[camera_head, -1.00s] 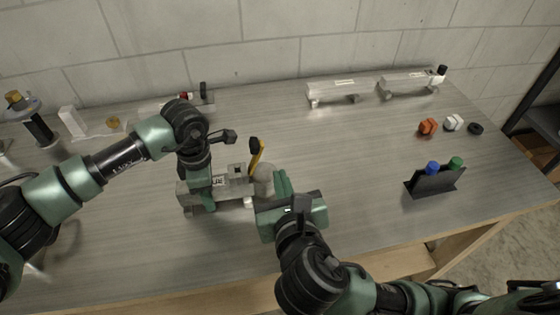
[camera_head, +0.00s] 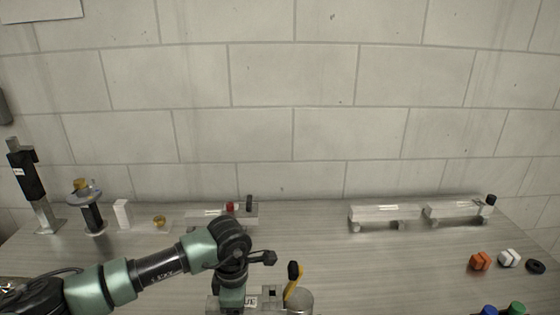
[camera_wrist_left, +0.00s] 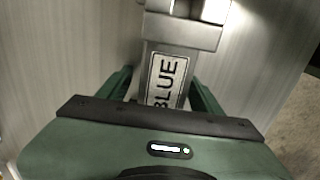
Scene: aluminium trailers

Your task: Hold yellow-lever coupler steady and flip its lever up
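The yellow-lever coupler (camera_head: 301,301) is at the bottom edge of the head view, partly cut off. Its yellow lever (camera_head: 293,285) with a black tip points up, tilted a little. My left gripper (camera_head: 232,304) comes down over the coupler's bar, left of the lever. In the left wrist view, my left gripper's (camera_wrist_left: 161,76) green fingers lie on either side of the metal bar (camera_wrist_left: 185,32) bearing a "BLUE" label (camera_wrist_left: 165,80), and appear closed on it. The lever is not seen there. My right gripper is out of view.
Behind stand a bar with a red piece (camera_head: 230,207) and two more metal bars (camera_head: 384,213) (camera_head: 455,210). Orange (camera_head: 480,261), white (camera_head: 509,258) and black (camera_head: 536,267) pieces lie at right. Blue (camera_head: 489,310) and green (camera_head: 516,308) caps show below. The middle back is clear.

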